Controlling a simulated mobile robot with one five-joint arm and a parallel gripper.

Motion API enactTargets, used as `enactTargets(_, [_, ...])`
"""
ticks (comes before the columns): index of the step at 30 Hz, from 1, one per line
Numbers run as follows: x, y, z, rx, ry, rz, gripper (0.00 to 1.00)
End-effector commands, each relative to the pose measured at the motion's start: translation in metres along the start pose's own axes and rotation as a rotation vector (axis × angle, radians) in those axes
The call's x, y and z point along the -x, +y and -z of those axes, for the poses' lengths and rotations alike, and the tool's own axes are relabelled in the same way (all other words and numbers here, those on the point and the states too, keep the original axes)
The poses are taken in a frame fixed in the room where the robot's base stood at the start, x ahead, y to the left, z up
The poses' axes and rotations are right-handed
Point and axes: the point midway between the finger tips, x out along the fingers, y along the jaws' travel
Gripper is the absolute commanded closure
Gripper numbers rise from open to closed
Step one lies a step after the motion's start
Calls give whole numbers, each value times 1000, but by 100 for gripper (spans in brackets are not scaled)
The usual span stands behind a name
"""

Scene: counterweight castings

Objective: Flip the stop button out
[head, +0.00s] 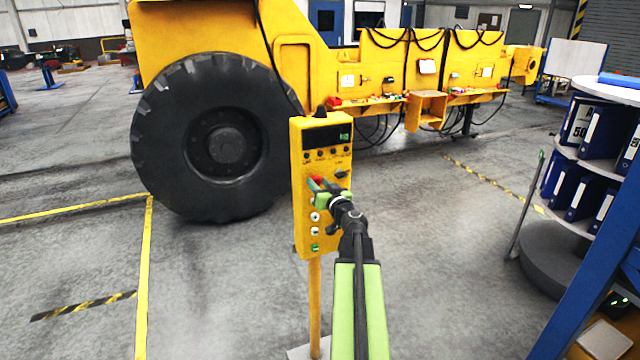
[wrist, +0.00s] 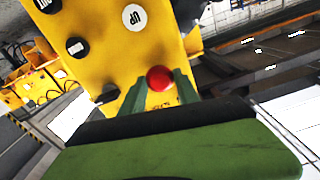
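The red stop button (wrist: 160,78) sits on the face of a yellow control box (head: 298,165) on a post. In the head view the button (head: 317,181) is partly hidden by my green fingers. My gripper (head: 322,188) is at the box's face, right at the button. In the wrist view my two green fingers (wrist: 160,86) stand on either side of the button, with what looks like a narrow gap at each side. Whether either finger touches it is hard to tell. The button's base is mostly hidden.
A white UP button (wrist: 134,17) and black knobs are near the stop button on the box. A large yellow vehicle with a black tyre (head: 222,138) stands behind. A round shelf of blue binders (head: 590,130) is at the right. The floor around the post is clear.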

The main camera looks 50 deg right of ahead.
Motion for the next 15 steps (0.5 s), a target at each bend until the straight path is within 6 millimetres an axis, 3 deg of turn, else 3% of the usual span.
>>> enactTargets(1, [0, 1, 0, 1, 0, -3, 84])
enactTargets(5, [0, 0, 0, 1, 0, -2, 100])
enactTargets(15, [1, -1, -1, 1, 0, -1, 100])
